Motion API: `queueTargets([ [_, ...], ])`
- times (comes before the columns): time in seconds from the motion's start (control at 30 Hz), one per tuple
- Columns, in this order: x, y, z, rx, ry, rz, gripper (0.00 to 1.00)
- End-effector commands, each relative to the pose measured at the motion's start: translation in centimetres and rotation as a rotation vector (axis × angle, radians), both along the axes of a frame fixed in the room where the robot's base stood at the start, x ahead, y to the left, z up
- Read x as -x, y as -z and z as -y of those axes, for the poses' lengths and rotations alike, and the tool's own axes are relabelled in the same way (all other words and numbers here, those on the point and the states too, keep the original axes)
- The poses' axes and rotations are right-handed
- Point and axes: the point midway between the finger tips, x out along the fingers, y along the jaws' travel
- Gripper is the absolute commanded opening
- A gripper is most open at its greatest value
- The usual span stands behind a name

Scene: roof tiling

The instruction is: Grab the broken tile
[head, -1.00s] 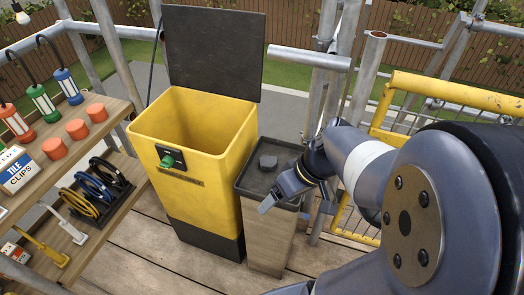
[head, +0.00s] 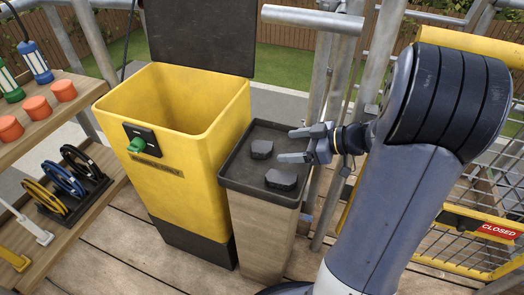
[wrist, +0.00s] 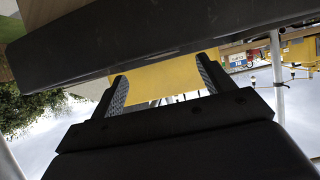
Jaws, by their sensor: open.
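Two dark grey pieces, which look like parts of a broken tile, lie apart on the black tray top (head: 235,170) of a wooden stand. One piece (head: 262,148) is nearer the middle; the other piece (head: 281,179) is nearer the front right. My gripper (head: 285,146) comes in from the right over the tray, fingers apart and empty, just right of the middle piece and behind the front one. In the wrist view my gripper (wrist: 160,68) is also open, with a dark slab-like edge in front of the fingertips; I cannot tell what that edge is.
A tall yellow bin (head: 180,180) with a raised dark lid (head: 200,35) and a green knob (head: 137,145) stands left of the stand. Shelves (head: 60,115) are further left. Scaffold poles (head: 365,70) and a yellow gate (head: 480,235) are behind and right.

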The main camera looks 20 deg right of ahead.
Motion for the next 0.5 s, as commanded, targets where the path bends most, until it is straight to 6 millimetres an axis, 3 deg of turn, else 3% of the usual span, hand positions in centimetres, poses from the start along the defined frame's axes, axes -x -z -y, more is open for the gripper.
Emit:
queueTargets([
  [0.5,-2.9,2.7,-4.7,0.000,-0.004,-0.004,0.76],
])
